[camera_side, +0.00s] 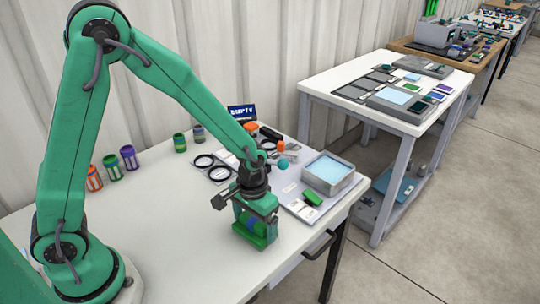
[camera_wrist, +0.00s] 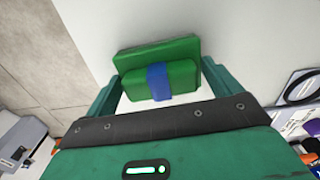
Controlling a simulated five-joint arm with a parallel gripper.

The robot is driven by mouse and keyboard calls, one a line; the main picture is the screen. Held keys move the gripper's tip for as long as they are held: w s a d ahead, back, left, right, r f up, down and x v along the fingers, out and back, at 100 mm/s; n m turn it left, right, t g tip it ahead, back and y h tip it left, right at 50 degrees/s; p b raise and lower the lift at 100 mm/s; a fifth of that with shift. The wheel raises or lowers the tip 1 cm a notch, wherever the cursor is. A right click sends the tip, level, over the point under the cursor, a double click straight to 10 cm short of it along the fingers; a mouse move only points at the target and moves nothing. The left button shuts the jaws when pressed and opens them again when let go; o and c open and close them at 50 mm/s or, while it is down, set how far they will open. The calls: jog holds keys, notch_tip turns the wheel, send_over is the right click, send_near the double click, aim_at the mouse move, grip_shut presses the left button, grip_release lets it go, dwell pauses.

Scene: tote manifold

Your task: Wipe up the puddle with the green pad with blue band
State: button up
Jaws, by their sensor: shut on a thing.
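The green pad with blue band (camera_side: 246,231) is between the jaws of my gripper (camera_side: 257,212), low over the white table near its front right edge. I cannot tell whether its underside touches the table. In the wrist view my gripper (camera_wrist: 160,85) is shut on the pad's narrower upper part, where the blue band (camera_wrist: 159,82) runs; the wider green base (camera_wrist: 155,52) shows beyond it. I cannot make out a puddle on the table in either view; my gripper and the pad hide part of the surface.
Right of my gripper, a grey tray (camera_side: 346,181) with a light-blue inside and a small green block (camera_side: 312,197) sit near the table's edge. Black rings (camera_side: 219,173) lie behind. Several coloured cylinders (camera_side: 129,157) stand at the back left. The table's front left is clear.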

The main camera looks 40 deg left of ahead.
jog(key=shift+s, duration=0.45)
jog(key=shift+w, duration=3.95)
notch_tip(320, 180, up, 8)
jog(key=shift+s+r, duration=0.1)
jog(key=shift+r, duration=0.05)
